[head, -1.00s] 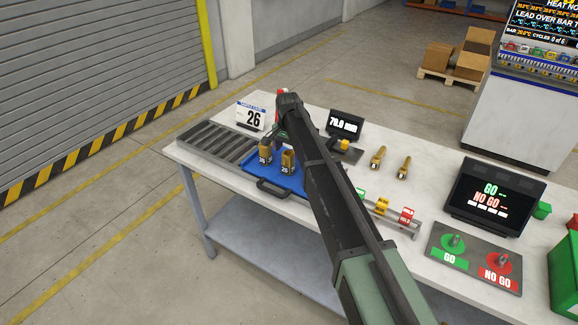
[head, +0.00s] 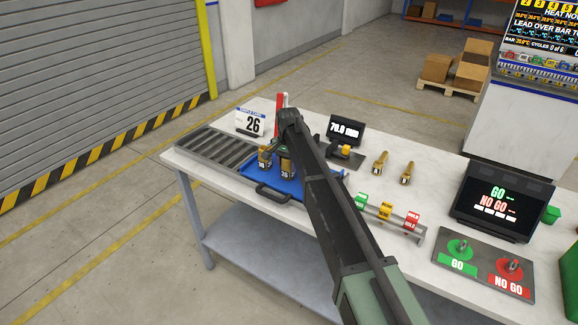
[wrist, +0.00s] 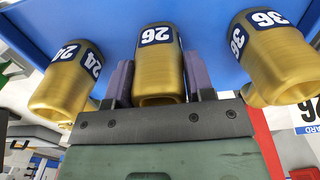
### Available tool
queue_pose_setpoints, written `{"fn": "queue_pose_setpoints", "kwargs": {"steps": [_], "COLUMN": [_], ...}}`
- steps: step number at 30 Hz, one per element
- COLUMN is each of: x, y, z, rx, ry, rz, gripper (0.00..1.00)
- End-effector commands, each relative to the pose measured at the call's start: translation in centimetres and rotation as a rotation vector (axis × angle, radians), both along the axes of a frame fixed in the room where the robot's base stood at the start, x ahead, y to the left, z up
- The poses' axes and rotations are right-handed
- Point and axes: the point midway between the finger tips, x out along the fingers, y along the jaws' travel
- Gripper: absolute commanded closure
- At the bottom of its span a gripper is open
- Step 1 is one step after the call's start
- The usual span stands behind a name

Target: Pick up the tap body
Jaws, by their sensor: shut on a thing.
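Brass, hollow tap bodies with blue number labels stand on a blue tray (head: 248,172). In the wrist view, the body labelled 26 (wrist: 159,75) is between the two dark fingers of my gripper (wrist: 159,65), which is shut on it. A body labelled 24 (wrist: 62,85) is to its left and one labelled 36 (wrist: 270,62) to its right, both outside the fingers. In the head view, the held body (head: 287,169) is under my arm's end, beside another brass body (head: 264,158). My arm hides part of the tray. I cannot tell whether the held body touches the tray.
A grey roller rack (head: 215,148) lies left of the tray. A sign reading 26 (head: 250,122) and a dark display (head: 345,129) stand behind. Two brass parts (head: 381,162) lie to the right. A grey stand with coloured blocks (head: 385,212) is right of my arm.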

Motion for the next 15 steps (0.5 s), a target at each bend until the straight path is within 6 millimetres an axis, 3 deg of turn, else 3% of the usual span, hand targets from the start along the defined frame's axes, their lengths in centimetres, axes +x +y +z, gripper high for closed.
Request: {"fn": "queue_pose_setpoints", "kwargs": {"steps": [8,15], "x": [0.0,0.0], "y": [0.0,0.0], "z": [0.2,2.4], "rx": [0.000,0.000], "ry": [0.000,0.000], "rz": [0.000,0.000], "gripper": [0.97,0.97]}}
